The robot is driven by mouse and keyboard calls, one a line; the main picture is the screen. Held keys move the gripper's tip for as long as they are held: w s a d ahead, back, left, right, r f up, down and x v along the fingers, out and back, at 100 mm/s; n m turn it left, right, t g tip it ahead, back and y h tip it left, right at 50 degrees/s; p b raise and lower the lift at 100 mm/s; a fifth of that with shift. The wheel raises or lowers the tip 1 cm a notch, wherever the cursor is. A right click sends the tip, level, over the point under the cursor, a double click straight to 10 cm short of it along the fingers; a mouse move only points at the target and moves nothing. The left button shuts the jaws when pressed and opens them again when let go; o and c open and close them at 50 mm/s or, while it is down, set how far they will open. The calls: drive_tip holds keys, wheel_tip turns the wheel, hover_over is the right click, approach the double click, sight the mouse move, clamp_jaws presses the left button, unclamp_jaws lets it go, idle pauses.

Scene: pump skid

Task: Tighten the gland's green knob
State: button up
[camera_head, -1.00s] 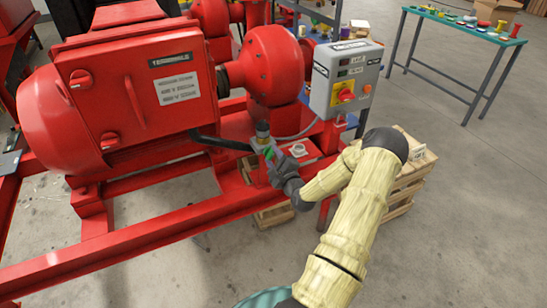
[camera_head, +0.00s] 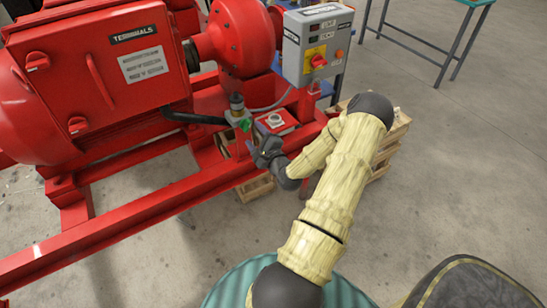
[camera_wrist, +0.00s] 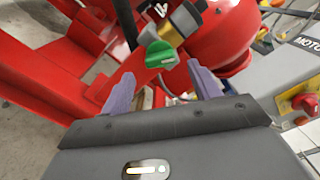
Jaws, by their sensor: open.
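The gland's green knob (camera_wrist: 161,54) shows in the wrist view, just beyond and between my fingertips, with a pale mark on its face. It also shows small in the head view (camera_head: 245,125), on a grey fitting (camera_head: 237,107) below the red pump housing. My gripper (camera_wrist: 160,85) is open, with its two purple-grey fingers apart and nothing between them. In the head view my gripper (camera_head: 258,143) is to the right of and slightly below the knob. No contact with the knob shows.
A black hose (camera_head: 192,117) runs into the fitting from the left. The grey control box (camera_head: 317,45) stands above right, with a red knob on yellow. Red skid rails (camera_head: 130,232) cross below. A wooden pallet (camera_head: 390,135) stands behind my arm.

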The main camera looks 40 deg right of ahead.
drive_tip(key=v, duration=1.3)
drive_tip(key=shift+s, duration=0.2)
